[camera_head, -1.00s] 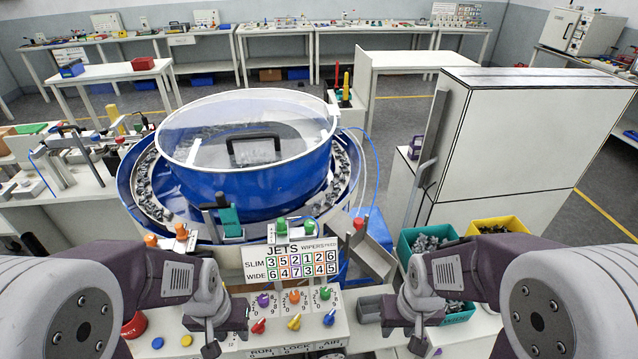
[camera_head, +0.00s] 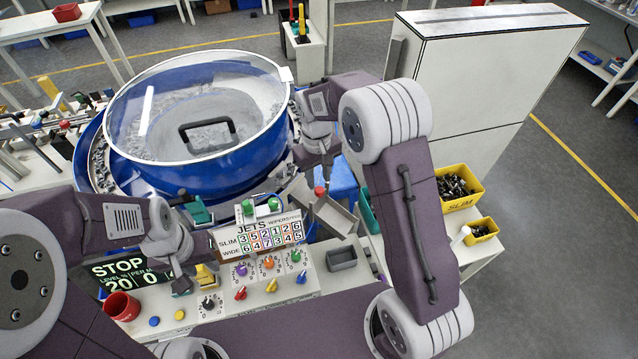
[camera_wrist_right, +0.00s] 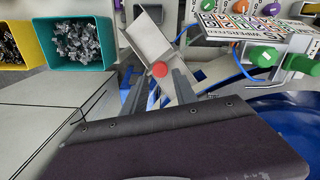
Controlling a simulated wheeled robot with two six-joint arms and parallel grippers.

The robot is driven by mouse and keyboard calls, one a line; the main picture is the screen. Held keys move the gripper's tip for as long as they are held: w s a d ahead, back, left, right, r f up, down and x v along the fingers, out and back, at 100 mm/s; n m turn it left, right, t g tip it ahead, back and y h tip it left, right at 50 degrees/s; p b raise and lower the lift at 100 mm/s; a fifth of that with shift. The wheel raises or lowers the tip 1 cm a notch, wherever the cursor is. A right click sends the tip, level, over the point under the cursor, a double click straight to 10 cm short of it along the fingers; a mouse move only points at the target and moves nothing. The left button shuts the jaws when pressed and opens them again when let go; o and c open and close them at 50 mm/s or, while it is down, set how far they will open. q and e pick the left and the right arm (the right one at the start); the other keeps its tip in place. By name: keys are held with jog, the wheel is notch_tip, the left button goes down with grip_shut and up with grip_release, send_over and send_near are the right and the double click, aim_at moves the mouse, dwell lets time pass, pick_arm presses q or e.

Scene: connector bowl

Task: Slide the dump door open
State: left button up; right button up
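The blue bowl (camera_head: 235,165) under a clear lid stands at left centre. A grey metal chute (camera_head: 335,217) slopes away at its right front edge, and it also shows in the right wrist view (camera_wrist_right: 148,38). A red knob (camera_head: 319,191) stands at the chute's upper end. It looks like the dump door's handle, but the door panel cannot be made out. My right gripper (camera_head: 303,158) is at the bowl's right side, above the knob. In the right wrist view its fingers (camera_wrist_right: 158,84) are apart, with the red knob (camera_wrist_right: 160,69) between or beyond them. My left gripper (camera_head: 180,283) hangs over the control panel; its fingers are unclear.
The label board (camera_head: 262,236) and green knobs (camera_head: 248,207) stand left of the chute. The control panel (camera_head: 325,283) with coloured knobs is in front. A teal bin (camera_wrist_right: 79,43) and yellow bins (camera_head: 459,186) lie right. A tall white cabinet (camera_head: 480,75) stands behind my right arm.

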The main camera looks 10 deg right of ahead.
aim_at(319, 189)
notch_tip(319, 189, down, 4)
jog(key=shift+d+f+p, duration=0.1)
jog(key=shift+f+p, duration=0.15)
jog(key=shift+p, duration=0.05)
jog(key=shift+s, duration=0.1)
grip_shut()
jog(key=shift+r, duration=0.1)
dwell(1.1)
